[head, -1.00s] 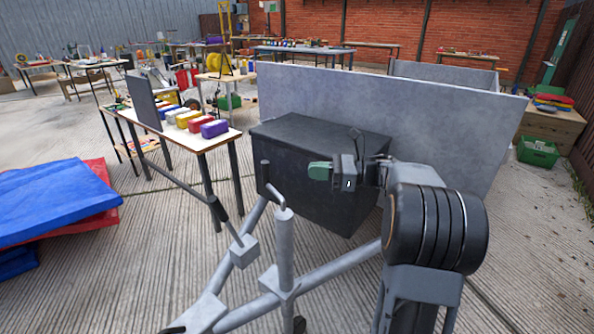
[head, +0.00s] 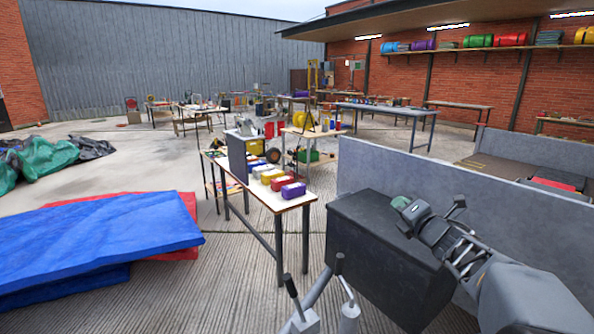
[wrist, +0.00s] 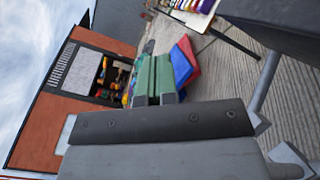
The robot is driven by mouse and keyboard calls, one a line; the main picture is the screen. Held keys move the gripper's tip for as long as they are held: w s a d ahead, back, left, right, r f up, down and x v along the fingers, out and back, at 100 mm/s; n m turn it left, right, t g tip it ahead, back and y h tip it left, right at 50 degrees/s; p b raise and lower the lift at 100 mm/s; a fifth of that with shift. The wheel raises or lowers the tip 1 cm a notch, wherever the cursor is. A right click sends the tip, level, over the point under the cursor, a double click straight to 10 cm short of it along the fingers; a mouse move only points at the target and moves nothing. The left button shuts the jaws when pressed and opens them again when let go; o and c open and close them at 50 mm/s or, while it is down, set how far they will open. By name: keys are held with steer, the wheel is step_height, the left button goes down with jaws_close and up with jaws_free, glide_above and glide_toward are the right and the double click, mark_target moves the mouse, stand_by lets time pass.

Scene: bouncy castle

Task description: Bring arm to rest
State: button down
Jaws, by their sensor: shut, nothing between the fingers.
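My gripper (head: 404,207) shows at the lower right of the head view, held out in front of the black box and the grey panel. In the wrist view its two green fingers (wrist: 154,78) lie side by side, shut, with nothing between them. My arm reaches in from the lower right corner of the head view. I cannot tell whether the gripper touches the black box (head: 385,262); it appears to be over or in front of its top.
A grey panel (head: 440,190) stands behind the box. A table (head: 262,193) with coloured blocks stands left of it. Blue and red mats (head: 100,235) lie at the left. A tubular metal frame (head: 342,290) is close in front. Open ground lies beyond the mats.

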steer(key=s+r+m+g+h+p, duration=0.25)
steer(key=r+m+h+p, duration=0.3)
steer(key=m, duration=0.55)
steer(key=s+a+f+m+g+p, duration=0.1)
steer(key=s+a+m+g+p, duration=0.2)
steer(key=s+m, duration=0.2)
steer(key=s+a+f+m+g+y+p, duration=0.1)
steer(key=s+a+m+g+p, duration=0.2)
steer(key=s+m, duration=0.3)
steer(key=s+a+f+m+g+p, duration=0.2)
steer(key=s+a+m+g+p, duration=0.2)
steer(key=s, duration=0.8)
steer(key=shift+m+g+p, duration=0.65)
steer(key=shift+m+g, duration=0.1)
steer(key=shift+m, duration=0.25)
